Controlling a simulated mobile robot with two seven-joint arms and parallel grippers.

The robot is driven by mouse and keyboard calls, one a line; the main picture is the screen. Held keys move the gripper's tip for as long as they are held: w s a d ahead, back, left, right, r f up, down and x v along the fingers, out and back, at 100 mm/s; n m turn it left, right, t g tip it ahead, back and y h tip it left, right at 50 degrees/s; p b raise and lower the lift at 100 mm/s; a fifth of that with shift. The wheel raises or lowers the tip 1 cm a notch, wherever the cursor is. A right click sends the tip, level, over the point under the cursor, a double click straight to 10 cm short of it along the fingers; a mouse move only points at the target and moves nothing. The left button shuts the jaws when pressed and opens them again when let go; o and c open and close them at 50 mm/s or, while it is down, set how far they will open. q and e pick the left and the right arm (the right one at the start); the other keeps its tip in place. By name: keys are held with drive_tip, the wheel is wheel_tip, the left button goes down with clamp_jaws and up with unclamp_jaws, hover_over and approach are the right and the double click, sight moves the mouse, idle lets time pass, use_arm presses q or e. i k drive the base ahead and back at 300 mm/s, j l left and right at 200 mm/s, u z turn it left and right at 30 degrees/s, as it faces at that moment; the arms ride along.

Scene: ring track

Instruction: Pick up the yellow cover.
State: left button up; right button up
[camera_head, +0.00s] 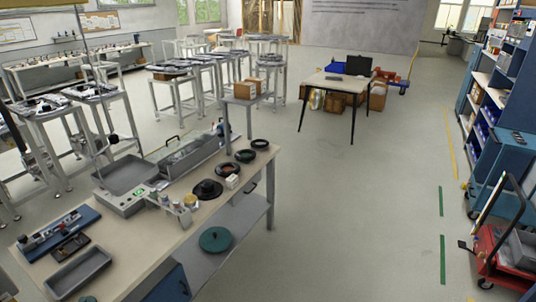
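I cannot make out a yellow cover for certain. A yellow-tan strip (40,3) is cut off by the top left edge, and I cannot tell what it is. A yellowish round thing (316,99) stands under the small far table (338,83), too small to identify. Neither of my grippers is in view.
A long workbench (128,246) at left holds a grey tray (78,272), a scale (125,201), small bottles and dark rings (245,156). A green disc (215,239) lies on its lower shelf. A red cart (492,251) stands right. The middle floor is clear.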

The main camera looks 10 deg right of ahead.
sight(190, 199)
drive_tip(key=z, duration=0.15)
drive_tip(key=i+j+u, duration=0.1)
drive_tip(key=i+u, duration=0.15)
drive_tip(key=i, duration=0.4)
drive_tip(key=i+u, duration=0.25)
drive_tip(key=i, duration=0.4)
drive_tip(key=i+l+u, duration=0.25)
drive_tip(key=i, duration=0.35)
drive_tip(key=k, duration=0.55)
drive_tip(key=i, duration=0.6)
drive_tip(key=k, duration=0.6)
